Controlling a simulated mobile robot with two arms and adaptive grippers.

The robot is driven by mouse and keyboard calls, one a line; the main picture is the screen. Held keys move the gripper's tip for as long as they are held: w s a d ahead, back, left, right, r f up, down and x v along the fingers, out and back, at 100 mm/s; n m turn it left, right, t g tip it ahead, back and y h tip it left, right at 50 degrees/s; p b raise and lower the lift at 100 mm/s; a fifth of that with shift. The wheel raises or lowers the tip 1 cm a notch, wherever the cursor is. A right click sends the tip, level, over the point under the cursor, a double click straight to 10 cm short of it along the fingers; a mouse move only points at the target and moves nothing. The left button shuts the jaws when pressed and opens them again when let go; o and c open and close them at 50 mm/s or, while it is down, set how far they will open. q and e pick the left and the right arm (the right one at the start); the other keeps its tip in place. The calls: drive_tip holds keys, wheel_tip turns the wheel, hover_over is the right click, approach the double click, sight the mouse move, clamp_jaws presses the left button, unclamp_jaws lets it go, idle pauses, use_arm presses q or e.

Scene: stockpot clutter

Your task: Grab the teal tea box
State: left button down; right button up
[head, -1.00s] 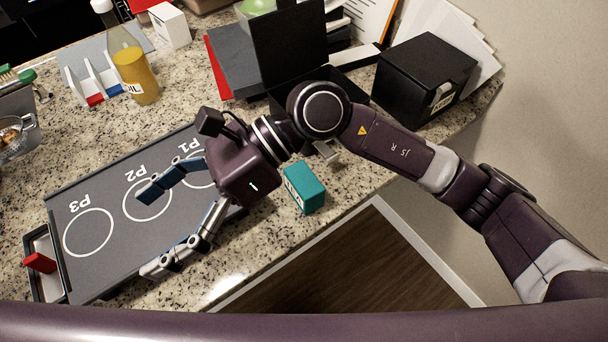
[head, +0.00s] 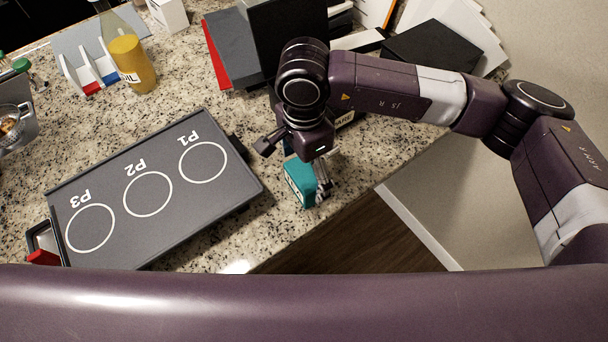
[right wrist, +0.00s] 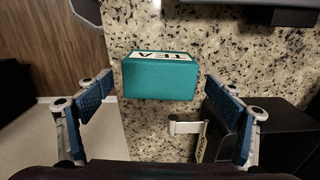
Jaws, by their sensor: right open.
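The teal tea box (head: 298,182) stands on the granite counter near its front edge, partly hidden behind my right gripper in the head view. In the right wrist view the tea box (right wrist: 160,78) lies between and ahead of the two fingers, with its white TEA label at the top. My right gripper (right wrist: 165,105) is open and empty, its blue finger pads apart on either side of the box, with gaps to it. In the head view the right gripper (head: 303,170) points down over the box. My left gripper is not in view.
A grey tray (head: 160,225) marked P1, P2, P3 lies left of the box. A black box (head: 435,50) stands at the back right, beside my right arm. A yellow oil bottle (head: 130,65) stands at the back left. The counter's front edge is close to the tea box.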

sight(304, 173)
drive_tip(key=shift+f+p, duration=0.55)
drive_tip(key=shift+f, duration=1.15)
drive_tip(key=c, duration=1.2)
drive_tip(key=shift+c, duration=0.5)
drive_tip(key=shift+r, duration=0.15)
